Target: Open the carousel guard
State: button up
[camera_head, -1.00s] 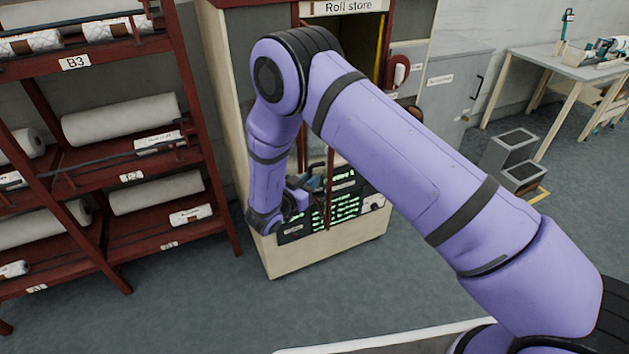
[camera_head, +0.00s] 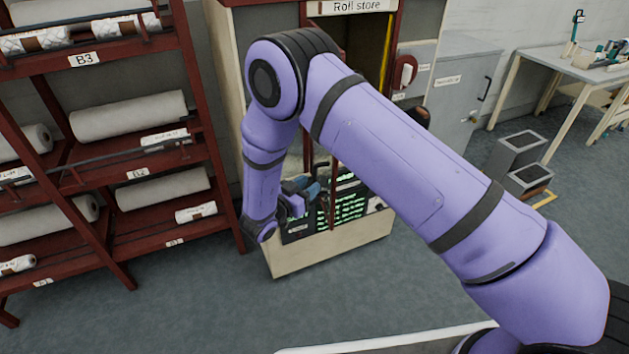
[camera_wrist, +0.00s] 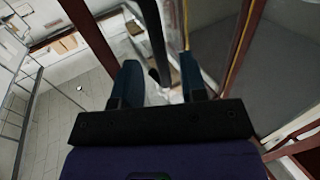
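The roll store cabinet (camera_head: 232,40) stands ahead, with a red-framed guard (camera_head: 333,200) at its front. My arm hides much of the opening, and I cannot tell how far the guard stands open. My gripper (camera_head: 310,187) is low at the cabinet front, just left of a red upright of the frame. In the wrist view my gripper (camera_wrist: 160,82) has its two blue fingers spread apart. A dark bar (camera_wrist: 152,40), perhaps the guard's handle, runs into the gap between them. I see no clear contact with either finger.
A red shelf rack (camera_head: 122,258) with white rolls stands at the left. A grey cabinet (camera_head: 460,90), grey steps (camera_head: 520,155) and a workbench (camera_head: 560,65) are at the right. The floor in front is clear.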

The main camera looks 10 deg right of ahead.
jog(key=v, duration=0.7)
jog(key=shift+a, duration=0.1)
